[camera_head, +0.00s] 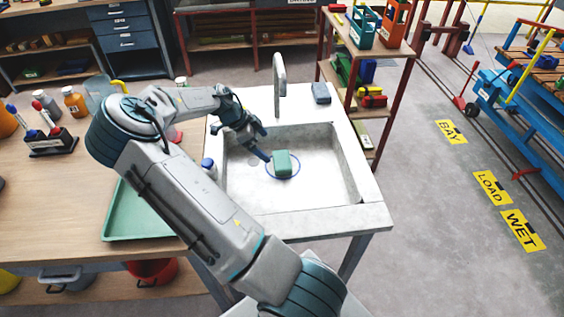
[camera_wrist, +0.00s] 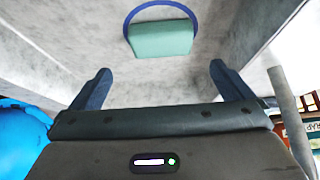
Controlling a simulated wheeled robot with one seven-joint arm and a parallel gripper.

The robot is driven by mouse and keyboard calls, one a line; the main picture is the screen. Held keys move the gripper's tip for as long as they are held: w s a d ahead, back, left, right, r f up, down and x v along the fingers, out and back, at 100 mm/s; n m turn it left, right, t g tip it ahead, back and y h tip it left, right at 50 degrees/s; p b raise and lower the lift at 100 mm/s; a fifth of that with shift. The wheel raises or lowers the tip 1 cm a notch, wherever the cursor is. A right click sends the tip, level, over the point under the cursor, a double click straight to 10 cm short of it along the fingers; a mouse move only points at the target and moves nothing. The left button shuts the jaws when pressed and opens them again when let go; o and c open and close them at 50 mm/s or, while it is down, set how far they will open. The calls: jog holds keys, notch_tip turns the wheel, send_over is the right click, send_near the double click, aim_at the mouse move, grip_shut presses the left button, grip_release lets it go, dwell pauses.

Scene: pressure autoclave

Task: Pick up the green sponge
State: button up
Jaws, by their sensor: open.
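The green sponge (camera_head: 282,163) is a small block lying in the sink basin (camera_head: 330,185). A blue ring (camera_head: 268,172) shows around it on the basin floor. The sponge also shows at the top middle of the wrist view (camera_wrist: 162,38), with the ring curving behind it. My gripper (camera_head: 266,145) reaches into the basin just to the left of the sponge. In the wrist view my gripper's two dark blue fingers (camera_wrist: 155,80) stand wide apart and empty. The sponge lies beyond the fingertips, roughly between their lines, with a visible gap.
The basin walls surround the sponge. A tap (camera_head: 279,75) rises at the sink's back edge, and a grey block (camera_head: 321,93) sits at the back right rim. A blue-capped bottle (camera_head: 208,167) and a green tray (camera_head: 130,215) are on the left. The basin's right side is clear.

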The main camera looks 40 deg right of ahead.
aim_at(282, 159)
jog(key=x, duration=0.6)
jog(key=shift+p, duration=0.35)
jog(key=p+x, duration=0.1)
jog(key=x, duration=0.3)
jog(key=shift+s+d+p, duration=0.15)
jog(key=shift+d+p, duration=0.25)
jog(key=shift+d+f, duration=0.1)
jog(key=shift+f, duration=0.25)
jog(key=c, duration=0.8)
jog(key=shift+o, duration=0.2)
jog(key=shift+r, duration=0.1)
